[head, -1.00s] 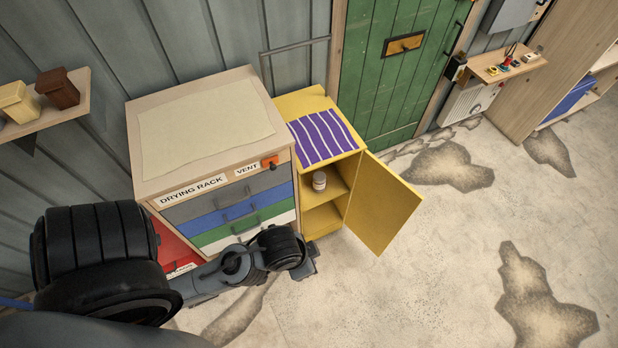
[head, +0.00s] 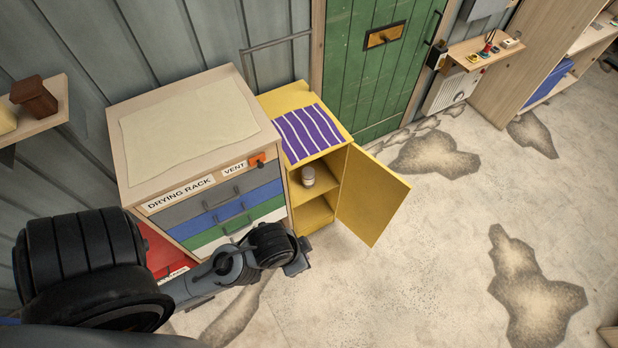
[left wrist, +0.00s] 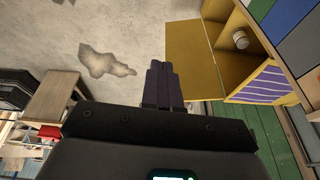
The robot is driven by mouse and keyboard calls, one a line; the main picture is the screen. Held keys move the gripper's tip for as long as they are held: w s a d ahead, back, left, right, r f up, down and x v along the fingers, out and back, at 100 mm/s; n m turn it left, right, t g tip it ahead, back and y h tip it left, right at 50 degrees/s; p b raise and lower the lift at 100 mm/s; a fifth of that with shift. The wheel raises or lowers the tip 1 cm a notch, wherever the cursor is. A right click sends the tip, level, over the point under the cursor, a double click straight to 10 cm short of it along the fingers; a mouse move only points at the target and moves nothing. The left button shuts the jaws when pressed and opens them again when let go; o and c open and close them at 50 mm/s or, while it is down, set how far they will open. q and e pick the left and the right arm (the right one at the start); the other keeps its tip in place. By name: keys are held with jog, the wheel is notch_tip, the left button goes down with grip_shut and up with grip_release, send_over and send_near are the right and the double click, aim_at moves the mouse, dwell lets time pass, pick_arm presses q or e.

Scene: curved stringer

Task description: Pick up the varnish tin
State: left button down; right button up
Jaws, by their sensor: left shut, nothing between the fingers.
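My right gripper is in neither view.
The yellow cabinet door (head: 372,196) stands open to the right. A striped purple cloth (head: 310,134) lies on the cabinet top. The drying rack (head: 222,206) with coloured drawers stands directly left. The floor (head: 410,270) to the right is open, with stained patches.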

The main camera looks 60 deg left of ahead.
pick_arm(q)
grip_release()
dwell(0.6)
